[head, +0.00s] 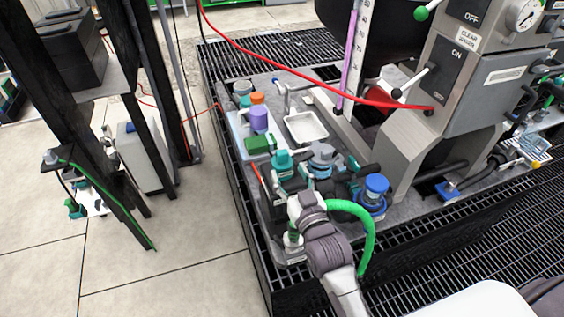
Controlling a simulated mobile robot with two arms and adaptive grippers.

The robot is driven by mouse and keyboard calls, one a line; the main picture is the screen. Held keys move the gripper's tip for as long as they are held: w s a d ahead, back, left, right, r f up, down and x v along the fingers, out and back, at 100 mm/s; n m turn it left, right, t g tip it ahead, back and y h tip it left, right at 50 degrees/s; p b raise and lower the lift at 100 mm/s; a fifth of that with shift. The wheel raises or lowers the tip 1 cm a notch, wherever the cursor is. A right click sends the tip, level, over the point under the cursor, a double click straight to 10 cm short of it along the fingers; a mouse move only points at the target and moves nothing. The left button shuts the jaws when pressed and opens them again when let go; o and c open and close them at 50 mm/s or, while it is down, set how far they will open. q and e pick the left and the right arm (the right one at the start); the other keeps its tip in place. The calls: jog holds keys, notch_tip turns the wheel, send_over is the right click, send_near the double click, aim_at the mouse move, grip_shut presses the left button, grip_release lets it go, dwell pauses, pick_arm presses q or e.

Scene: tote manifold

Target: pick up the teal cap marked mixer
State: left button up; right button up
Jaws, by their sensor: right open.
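A teal cap (282,160) sits on a fitting of the manifold, at the middle of the grey bench top. I cannot read its mark, so I cannot tell if it is the mixer cap. A grey cap (321,154) stands just right of it and a blue cap (376,186) further right on a blue ring. My right arm comes in from the bottom. My right gripper (293,232) is open at the near left side of the manifold, in front of and apart from the teal cap. Its fingers are small and partly hidden by my wrist. My left gripper does not show.
A blue tray with a purple cylinder (259,119), an orange cap (257,98) and a green block (258,144) lies behind. A white tray (306,128) is beside it. A green hose (365,222) curves near my wrist. A grey machine (440,100) stands at right.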

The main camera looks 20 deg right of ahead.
aim_at(284, 157)
jog(key=shift+w, duration=0.8)
jog(key=w, duration=0.2)
jog(key=w+p, duration=0.1)
jog(key=w, duration=0.1)
jog(key=shift+w+d+r, duration=0.1)
jog(key=shift+d+r, duration=0.05)
jog(key=shift+r, duration=0.25)
jog(key=shift+w+f, duration=0.1)
jog(key=shift+w, duration=0.45)
grip_shut()
